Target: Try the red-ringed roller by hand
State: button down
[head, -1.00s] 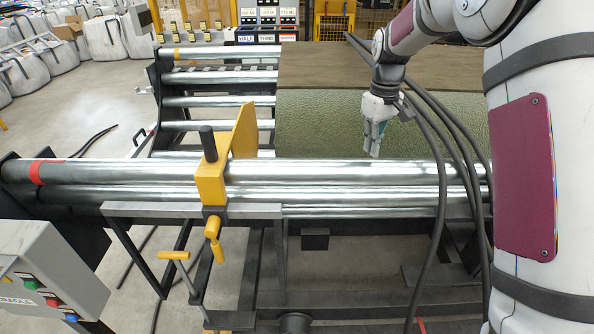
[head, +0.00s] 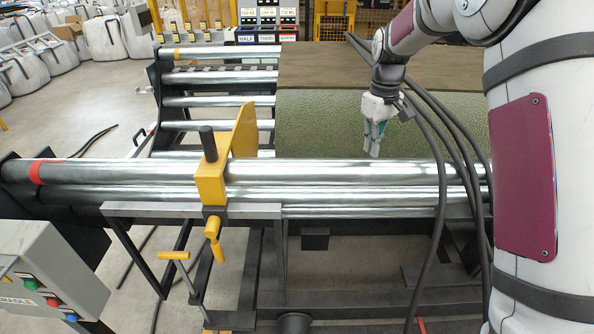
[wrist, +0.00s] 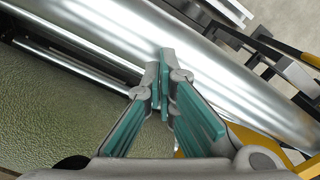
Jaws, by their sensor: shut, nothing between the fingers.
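The red-ringed roller (head: 330,171) is a long shiny metal cylinder lying across the machine's front, with a red band (head: 37,171) near its left end. It fills the upper part of the wrist view (wrist: 215,60). My gripper (head: 374,155) is at the roller's right half, its fingertips just behind and above the roller's back edge in the head view. In the wrist view my gripper (wrist: 165,60) is shut with nothing held, its teal-padded fingers together and overlapping the roller's image. I cannot tell whether the tips touch the roller.
A yellow guide block (head: 211,183) with a dark knob sits at the front roller, left of my gripper. Green turf (head: 325,125) lies behind the roller. Dark cables hang beside my arm. A control box (head: 50,275) with coloured buttons stands at lower left.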

aim_at(373, 172)
jog(key=shift+f, duration=1)
dwell(0.3)
jog(key=shift+s, duration=0.15)
jog(key=shift+s+f+p, duration=0.3)
jog(key=shift+s+p, duration=0.15)
jog(key=shift+s, duration=0.35)
jog(key=shift+s+f+p, duration=0.25)
jog(key=shift+s+p, duration=0.15)
jog(key=shift+s, duration=0.4)
jog(key=shift+w+r, duration=0.15)
jog(key=shift+r, duration=1)
jog(key=shift+w+r, duration=0.1)
jog(key=shift+r, duration=1)
